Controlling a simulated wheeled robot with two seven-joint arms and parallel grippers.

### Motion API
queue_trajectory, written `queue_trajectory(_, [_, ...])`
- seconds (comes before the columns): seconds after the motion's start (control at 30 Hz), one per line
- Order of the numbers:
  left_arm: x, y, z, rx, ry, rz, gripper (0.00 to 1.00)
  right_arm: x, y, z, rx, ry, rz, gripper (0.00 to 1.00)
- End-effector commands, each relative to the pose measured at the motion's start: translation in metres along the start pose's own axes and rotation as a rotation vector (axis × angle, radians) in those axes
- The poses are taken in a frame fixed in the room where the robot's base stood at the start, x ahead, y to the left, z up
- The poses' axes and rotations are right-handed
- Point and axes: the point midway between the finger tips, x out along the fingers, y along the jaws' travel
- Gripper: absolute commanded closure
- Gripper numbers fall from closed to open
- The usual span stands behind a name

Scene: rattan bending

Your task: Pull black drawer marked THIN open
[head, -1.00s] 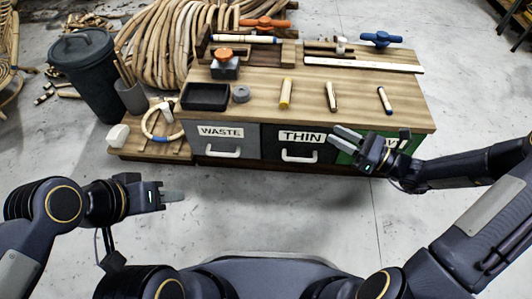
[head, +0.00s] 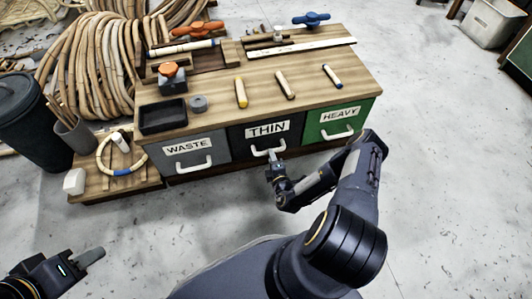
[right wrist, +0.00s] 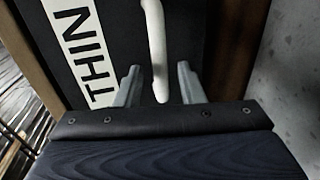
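The black drawer (head: 238,146) marked THIN is the middle drawer of the wooden bench, and its front looks flush with the neighbouring drawers. Its white handle (head: 268,150) is on the lower front. My right gripper (head: 272,163) is at this handle, partly hiding the drawer's lower edge. In the right wrist view, the fingers of my right gripper (right wrist: 158,84) are apart, one on each side of the white handle (right wrist: 156,45), with gaps visible. The THIN label (right wrist: 82,52) is to the left. My left gripper (head: 90,257) is low at the left, away from the bench; its finger gap is not clear.
A grey WASTE drawer (head: 205,163) is to the left and a green HEAVY drawer (head: 360,122) to the right. Tools and short rattan pieces lie on the bench top (head: 305,72). A low wooden platform (head: 92,190) stands at the left.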

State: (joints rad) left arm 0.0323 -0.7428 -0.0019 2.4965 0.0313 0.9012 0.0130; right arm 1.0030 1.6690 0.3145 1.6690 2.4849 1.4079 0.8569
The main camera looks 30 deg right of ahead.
Motion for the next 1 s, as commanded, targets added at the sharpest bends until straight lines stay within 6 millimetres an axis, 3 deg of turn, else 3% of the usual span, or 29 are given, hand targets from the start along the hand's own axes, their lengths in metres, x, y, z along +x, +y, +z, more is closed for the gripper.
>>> queue_trajectory(0.23, [0.013, -0.006, 0.007, 0.0, 0.0, 0.0, 0.64, 0.035, -0.002, -0.001, -0.002, 0.002, 0.002, 0.65])
queue_trajectory(0.6, [0.014, -0.006, 0.007, 0.0, 0.0, 0.0, 0.64, 0.042, 0.001, -0.001, -0.001, 0.002, 0.0, 0.65])
queue_trajectory(0.87, [0.014, -0.006, 0.007, 0.0, 0.0, 0.0, 0.64, 0.042, 0.001, -0.001, -0.002, 0.002, 0.0, 0.98])
queue_trajectory(1.0, [0.014, -0.006, 0.007, 0.0, 0.0, 0.0, 0.64, 0.042, 0.0, -0.001, -0.002, 0.003, 0.0, 1.0])
